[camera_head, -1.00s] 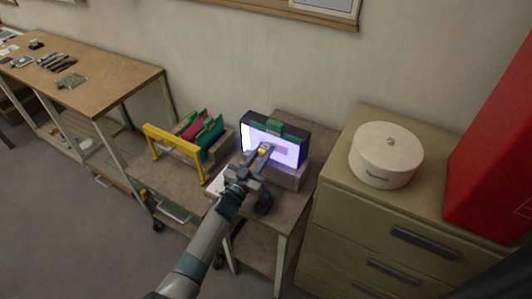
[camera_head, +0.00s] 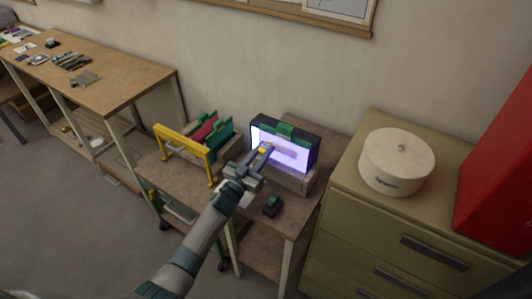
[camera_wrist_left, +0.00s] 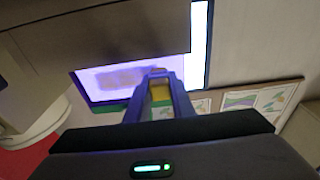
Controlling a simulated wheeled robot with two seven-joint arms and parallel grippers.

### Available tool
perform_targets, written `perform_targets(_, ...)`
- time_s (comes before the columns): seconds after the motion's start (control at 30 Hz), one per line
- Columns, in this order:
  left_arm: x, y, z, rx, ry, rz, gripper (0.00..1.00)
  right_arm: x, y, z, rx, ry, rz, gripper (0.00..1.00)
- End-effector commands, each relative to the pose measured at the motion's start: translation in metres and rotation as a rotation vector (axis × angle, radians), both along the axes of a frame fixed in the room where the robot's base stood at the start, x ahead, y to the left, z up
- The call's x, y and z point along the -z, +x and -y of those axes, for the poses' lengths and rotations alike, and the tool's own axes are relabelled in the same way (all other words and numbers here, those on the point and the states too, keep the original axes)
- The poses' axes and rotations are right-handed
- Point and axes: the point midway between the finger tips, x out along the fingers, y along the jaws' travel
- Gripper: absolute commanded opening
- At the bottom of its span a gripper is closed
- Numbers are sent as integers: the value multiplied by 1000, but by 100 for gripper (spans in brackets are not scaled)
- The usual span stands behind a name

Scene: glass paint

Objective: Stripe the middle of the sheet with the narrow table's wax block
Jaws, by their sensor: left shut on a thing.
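The lit sheet (camera_head: 299,157) stands upright in a black frame with a green clip (camera_head: 286,130) on top, on the narrow table (camera_head: 282,222). A faint greyish-pink band runs across its middle; it also shows on the sheet in the wrist view (camera_wrist_left: 108,81). My left gripper (camera_head: 266,149) is at the left part of the sheet, shut on a small yellow block, which I take as the wax block (camera_wrist_left: 160,92). The fingers partly hide the block. I cannot tell whether it touches the sheet. My right gripper is not in view.
A small dark green-topped object (camera_head: 272,206) lies on the narrow table's front. A yellow-framed rack (camera_head: 183,143) with red and green panels stands to the left. A drawer cabinet (camera_head: 352,214) with a round white box (camera_head: 396,165) stands to the right.

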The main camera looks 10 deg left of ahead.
Motion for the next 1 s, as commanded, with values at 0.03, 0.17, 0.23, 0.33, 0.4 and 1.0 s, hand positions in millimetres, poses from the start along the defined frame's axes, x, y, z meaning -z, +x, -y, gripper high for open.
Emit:
perform_targets(0.03, -2, 1, -1, -1, -1, 2, 0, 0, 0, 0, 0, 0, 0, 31)
perform_targets(0.17, -2, 1, 0, -1, -1, 3, 0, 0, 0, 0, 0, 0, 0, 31)
perform_targets(0.23, -2, 1, -1, -1, -1, 3, 0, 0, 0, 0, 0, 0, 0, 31)
perform_targets(0.33, -3, -1, -1, -1, -1, 3, 0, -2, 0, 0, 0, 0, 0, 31)
perform_targets(0.4, -3, -4, -2, -1, -1, 2, 0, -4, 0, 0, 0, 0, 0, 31)
perform_targets(1.0, -1, -50, -19, -1, 0, 1, 0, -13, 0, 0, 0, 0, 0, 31)
